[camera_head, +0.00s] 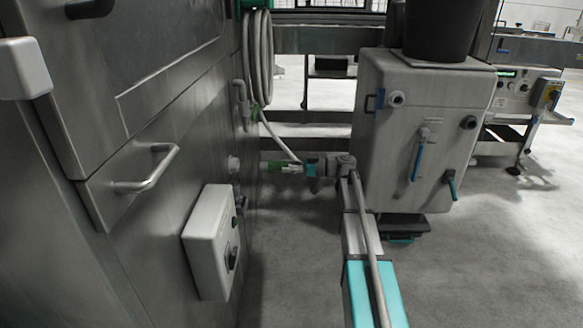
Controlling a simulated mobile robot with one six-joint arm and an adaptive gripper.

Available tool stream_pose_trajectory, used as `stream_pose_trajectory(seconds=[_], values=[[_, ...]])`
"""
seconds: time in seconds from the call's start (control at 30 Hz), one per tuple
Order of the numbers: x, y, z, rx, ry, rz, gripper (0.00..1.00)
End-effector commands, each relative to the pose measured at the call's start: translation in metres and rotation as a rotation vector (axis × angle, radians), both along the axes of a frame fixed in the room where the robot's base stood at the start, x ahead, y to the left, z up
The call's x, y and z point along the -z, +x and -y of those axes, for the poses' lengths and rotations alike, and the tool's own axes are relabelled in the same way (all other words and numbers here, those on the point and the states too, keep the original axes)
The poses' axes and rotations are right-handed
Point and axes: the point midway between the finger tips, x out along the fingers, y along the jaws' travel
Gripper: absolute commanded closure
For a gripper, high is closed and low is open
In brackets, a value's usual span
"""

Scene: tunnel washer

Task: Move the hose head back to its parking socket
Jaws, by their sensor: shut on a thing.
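The hose head (275,166) is green at its end and lies roughly level, pointing left toward the steel machine wall. My gripper (303,168) is shut on it from the right. The fingers are small in view and partly merge with the hose head. The pale hose (275,137) runs from the hose head up to a coil hung on the wall. A round grey fitting (234,164) on the wall faces the hose head, with a gap between them. It may be the parking socket; I cannot tell for sure.
The coiled hose (258,58) hangs above left. A white control box (211,242) and a bar handle (147,171) stick out from the left machine. A grey cabinet (418,135) with valves stands close on the right. The floor (290,265) between is clear.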

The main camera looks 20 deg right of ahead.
Motion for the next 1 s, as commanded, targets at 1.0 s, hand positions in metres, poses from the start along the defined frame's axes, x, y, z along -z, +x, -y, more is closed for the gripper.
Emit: stream_pose_trajectory(seconds=[1.0], values=[[0.000, 0.011, -0.036, -0.002, 0.001, 0.000, 1.00]])
